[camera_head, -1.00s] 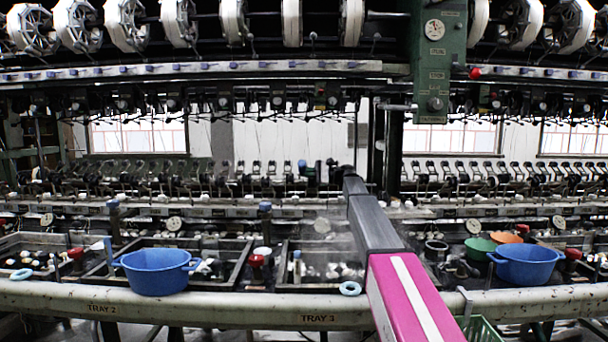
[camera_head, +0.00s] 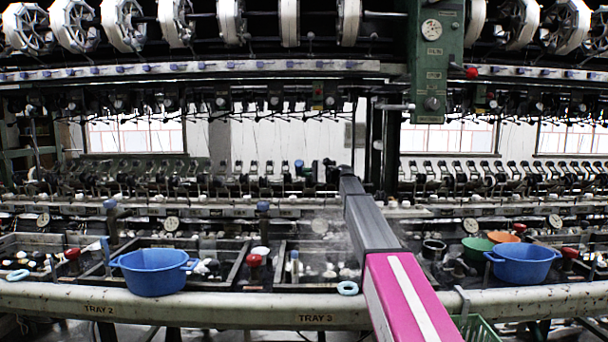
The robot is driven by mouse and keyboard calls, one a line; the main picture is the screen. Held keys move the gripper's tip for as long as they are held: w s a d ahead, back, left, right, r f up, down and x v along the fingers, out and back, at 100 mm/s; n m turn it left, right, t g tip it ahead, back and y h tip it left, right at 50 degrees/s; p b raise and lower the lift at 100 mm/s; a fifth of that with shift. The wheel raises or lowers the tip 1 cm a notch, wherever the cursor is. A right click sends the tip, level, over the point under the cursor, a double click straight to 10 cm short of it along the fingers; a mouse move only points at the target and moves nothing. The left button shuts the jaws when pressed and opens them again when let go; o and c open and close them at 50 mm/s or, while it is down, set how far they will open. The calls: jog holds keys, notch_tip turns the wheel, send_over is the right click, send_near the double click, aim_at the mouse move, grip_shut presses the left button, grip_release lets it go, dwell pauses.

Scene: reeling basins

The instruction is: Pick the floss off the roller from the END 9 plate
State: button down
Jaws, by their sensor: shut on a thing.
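My gripper (camera_head: 320,173) is small and far off at the end of my arm, at the row of rollers and reeling ends behind the basins. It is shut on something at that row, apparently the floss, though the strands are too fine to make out. The roller there is partly hidden by the gripper and arm. A pale rail (camera_head: 230,211) with small plates runs below the row. The plates are too small to read, so I cannot tell which is END 9.
Blue basins stand at left (camera_head: 153,272) and right (camera_head: 522,264) on the front edge. A front beam (camera_head: 240,312) bears TRAY 2 and TRAY 3 labels. A green control box (camera_head: 432,60) hangs above, right of my arm.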

jog(key=shift+a, duration=0.3)
jog(key=shift+s+r, duration=1.25)
jog(key=shift+s, duration=0.25)
jog(key=shift+s+r, duration=1.25)
jog(key=shift+s, duration=0.25)
jog(key=shift+f, duration=0.1)
